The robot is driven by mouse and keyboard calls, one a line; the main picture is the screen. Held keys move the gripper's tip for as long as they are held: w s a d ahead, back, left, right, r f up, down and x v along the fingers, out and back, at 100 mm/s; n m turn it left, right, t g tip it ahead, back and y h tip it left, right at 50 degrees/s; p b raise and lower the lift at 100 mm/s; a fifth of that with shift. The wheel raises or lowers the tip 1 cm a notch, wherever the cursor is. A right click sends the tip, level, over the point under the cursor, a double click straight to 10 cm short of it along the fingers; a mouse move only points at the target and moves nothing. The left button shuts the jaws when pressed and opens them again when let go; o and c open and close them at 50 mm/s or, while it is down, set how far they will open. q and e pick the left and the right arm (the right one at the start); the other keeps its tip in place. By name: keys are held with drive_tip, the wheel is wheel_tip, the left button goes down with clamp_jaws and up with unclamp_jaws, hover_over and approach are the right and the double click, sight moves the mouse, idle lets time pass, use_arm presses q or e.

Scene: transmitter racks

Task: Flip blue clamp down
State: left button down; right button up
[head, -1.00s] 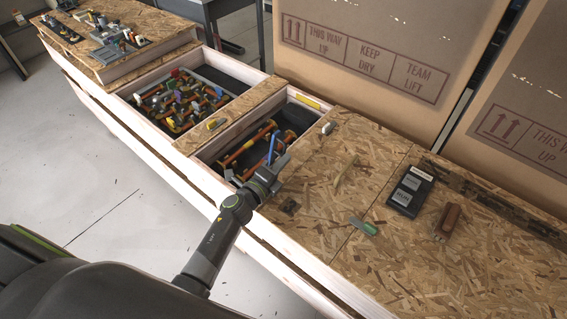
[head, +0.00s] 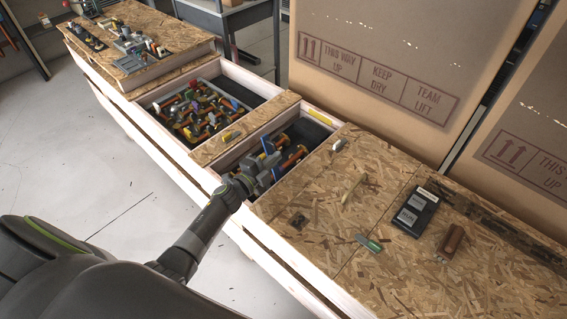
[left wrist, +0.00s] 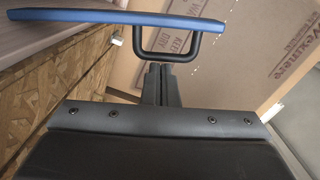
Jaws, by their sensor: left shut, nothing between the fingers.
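The blue clamp shows in the head view as a blue bar (head: 266,146) in the near bin, partly hidden behind my gripper. In the left wrist view the blue bar (left wrist: 110,18) crosses the top of the picture, with a black U-shaped handle (left wrist: 168,57) below it. My left gripper (head: 270,163) is over the near bin, close to the bar. Its fingers (left wrist: 161,72) are shut and empty, with their tips just below the handle; I cannot tell whether they touch it. My right gripper is not in view.
Orange-and-black parts (head: 291,157) lie in the near bin. The neighbouring bin (head: 247,94) holds many small coloured tools. A black device (head: 416,211), a brown block (head: 451,241) and a green-handled scraper (head: 368,243) lie on the board at right. Large cardboard boxes (head: 390,35) stand behind.

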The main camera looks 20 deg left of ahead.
use_arm(q)
drive_tip(key=w+a+f+n+b, duration=0.1)
drive_tip(key=w+a+f+n, duration=0.1)
drive_tip(key=a, duration=0.6)
drive_tip(key=shift+w+f+n+b, duration=0.2)
drive_tip(key=shift+w+n+b, duration=0.25)
drive_tip(key=shift+n, duration=0.95)
